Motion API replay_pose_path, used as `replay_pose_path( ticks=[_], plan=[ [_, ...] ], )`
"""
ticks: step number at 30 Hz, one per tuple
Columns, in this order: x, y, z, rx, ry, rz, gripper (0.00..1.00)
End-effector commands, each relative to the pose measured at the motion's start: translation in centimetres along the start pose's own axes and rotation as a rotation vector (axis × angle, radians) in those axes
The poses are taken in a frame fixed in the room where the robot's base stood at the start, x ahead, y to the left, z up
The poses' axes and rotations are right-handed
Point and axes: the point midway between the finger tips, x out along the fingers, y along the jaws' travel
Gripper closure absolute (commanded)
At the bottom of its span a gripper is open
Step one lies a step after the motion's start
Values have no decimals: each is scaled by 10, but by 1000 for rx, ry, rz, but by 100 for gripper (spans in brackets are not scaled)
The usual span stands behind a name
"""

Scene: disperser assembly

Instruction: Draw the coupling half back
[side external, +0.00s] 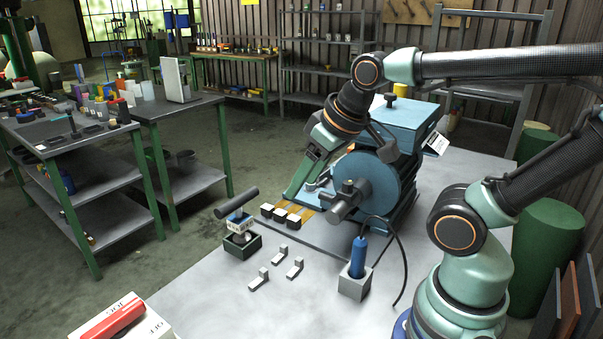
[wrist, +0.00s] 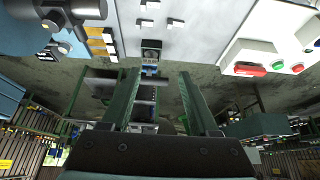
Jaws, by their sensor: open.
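A blue machine (side external: 375,180) with a large round front stands on the table. A grey stub with a collar (side external: 348,200) sticks out from its front; I take this to be the coupling half, but cannot be sure. The stub also shows upside down at the top left of the wrist view (wrist: 58,20). My gripper (side external: 293,190) hangs beside the machine, left of its round front. In the wrist view my two green fingers (wrist: 160,82) stand apart with nothing held between them. Part of the machine is hidden behind my wrist.
Black-ended brass-coloured pieces (side external: 282,214) lie beside the machine. A black square holder (side external: 242,245) with a dark cylinder (side external: 237,203) above it, several small grey blocks (side external: 278,252) and a blue tool in a grey stand (side external: 357,283) are in front.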

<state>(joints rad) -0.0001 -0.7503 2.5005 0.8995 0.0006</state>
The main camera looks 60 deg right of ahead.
Motion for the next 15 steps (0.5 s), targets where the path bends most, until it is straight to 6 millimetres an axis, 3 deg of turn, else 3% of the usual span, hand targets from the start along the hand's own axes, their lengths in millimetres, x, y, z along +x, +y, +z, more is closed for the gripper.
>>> replay_pose_path(
  ticks=[10,15],
  plan=[
    [0,0,-1,-1,-3,1,43],
    [-4,9,-13,-3,-60,13,43]
  ],
)
